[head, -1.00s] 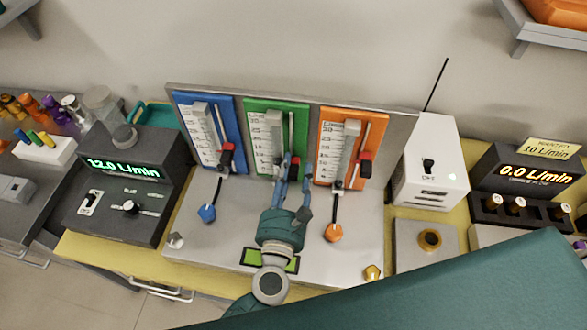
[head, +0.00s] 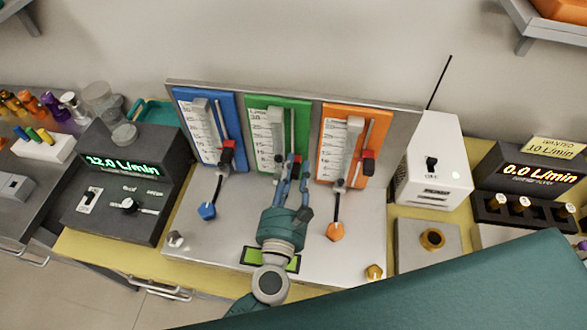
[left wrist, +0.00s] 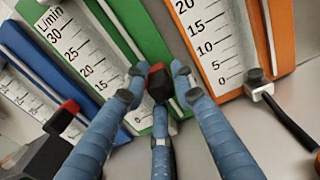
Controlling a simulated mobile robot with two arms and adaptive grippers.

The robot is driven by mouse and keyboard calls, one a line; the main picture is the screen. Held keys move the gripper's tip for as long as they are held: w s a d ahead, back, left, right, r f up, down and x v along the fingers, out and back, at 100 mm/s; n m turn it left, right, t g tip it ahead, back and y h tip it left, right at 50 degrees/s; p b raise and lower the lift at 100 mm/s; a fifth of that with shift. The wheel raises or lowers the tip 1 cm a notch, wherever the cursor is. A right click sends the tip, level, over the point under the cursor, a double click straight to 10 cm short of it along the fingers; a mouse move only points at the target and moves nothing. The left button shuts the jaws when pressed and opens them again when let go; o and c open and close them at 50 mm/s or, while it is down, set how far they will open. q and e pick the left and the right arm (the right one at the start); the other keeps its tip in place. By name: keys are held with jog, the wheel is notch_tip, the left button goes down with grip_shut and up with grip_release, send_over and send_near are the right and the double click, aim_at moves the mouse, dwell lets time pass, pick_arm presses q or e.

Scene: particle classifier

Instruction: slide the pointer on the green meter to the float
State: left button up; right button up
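The green meter (head: 297,103) stands in the middle of the grey back panel and has a white scale. Its pointer, a dark block with a red tip, shows in the left wrist view (left wrist: 158,82), low on the scale near the 0 end. My left gripper (head: 292,168) is over the lower end of this meter. In the left wrist view its blue fingers (left wrist: 158,92) stand apart around the pointer, with one finger below it. I see no firm grip; contact is unclear. I cannot make out the float. My right gripper is not in view.
The blue meter (head: 230,110) is on the left and the orange meter (head: 372,115) on the right, close beside the green one. Blue (head: 207,211) and orange (head: 335,231) knobs are below. A white box (head: 433,170) stands to the right.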

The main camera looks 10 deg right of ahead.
pick_arm(q)
jog(key=shift+o, duration=0.4)
jog(key=shift+s, duration=0.15)
jog(key=v, duration=1.2)
jog(key=shift+d, duration=0.15)
